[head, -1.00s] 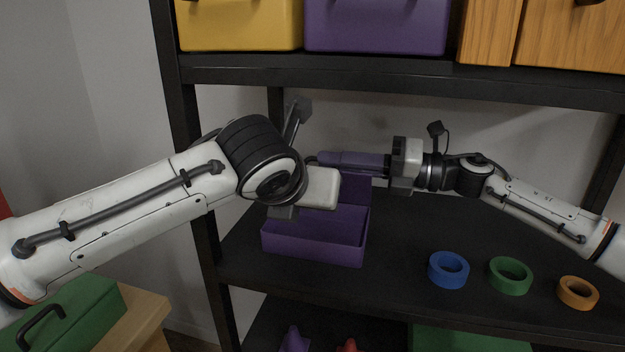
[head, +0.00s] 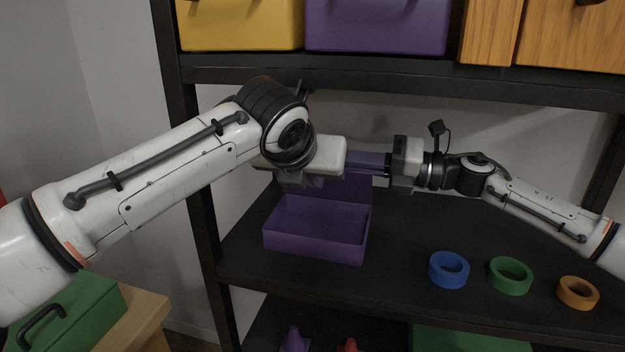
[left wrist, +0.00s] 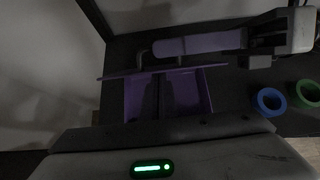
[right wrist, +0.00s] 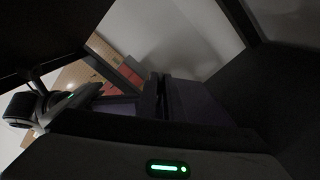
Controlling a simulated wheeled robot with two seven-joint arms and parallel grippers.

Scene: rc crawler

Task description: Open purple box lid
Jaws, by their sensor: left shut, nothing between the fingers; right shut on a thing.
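The purple box (head: 315,250) stands on the black shelf with its inside showing. Its purple lid (head: 350,185) is raised, standing up at the back of the box. My right gripper (head: 380,165) is shut on a purple part at the lid's upper edge, reaching in from the right. My left gripper (left wrist: 159,95) is shut and empty; in the left wrist view its fingers show over the open box (left wrist: 190,92). In the head view its body is in front of the lid and hides part of it, and its fingertips are hidden.
Blue (head: 448,269), green (head: 510,275) and orange (head: 577,292) rings lie on the shelf to the right. An upper shelf (head: 400,80) with boxes spans above the arms. A black post (head: 195,170) stands left of the purple box.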

